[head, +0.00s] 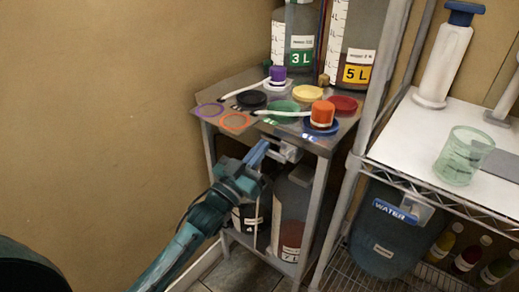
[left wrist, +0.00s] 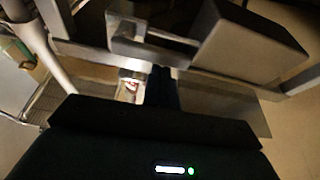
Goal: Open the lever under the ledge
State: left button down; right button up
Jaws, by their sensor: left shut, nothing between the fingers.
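A pale grey lever fitting (head: 287,151) sits under the front ledge of the small metal table (head: 325,143). My left gripper (head: 258,152) is shut and empty, its blue fingers pointing up beside the fitting's left side; I cannot tell whether they touch it. In the left wrist view the gripper's dark fingers (left wrist: 160,86) reach up to just below the ledge, with a grey bracket-like part (left wrist: 127,30) and a grey block (left wrist: 254,43) above them. How far the lever is turned cannot be told. My right gripper is in neither view.
Coloured discs, an orange-capped piece (head: 322,113) and a purple-capped piece (head: 277,75) lie on the table. Large jugs marked 3L (head: 301,58) and 5L (head: 355,74) stand behind. Jugs stand below. A wire rack with a WATER jug (head: 385,240) is at right.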

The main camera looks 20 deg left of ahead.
pick_arm(q)
jog(key=shift+f+n, duration=0.1)
jog(key=shift+n, duration=0.3)
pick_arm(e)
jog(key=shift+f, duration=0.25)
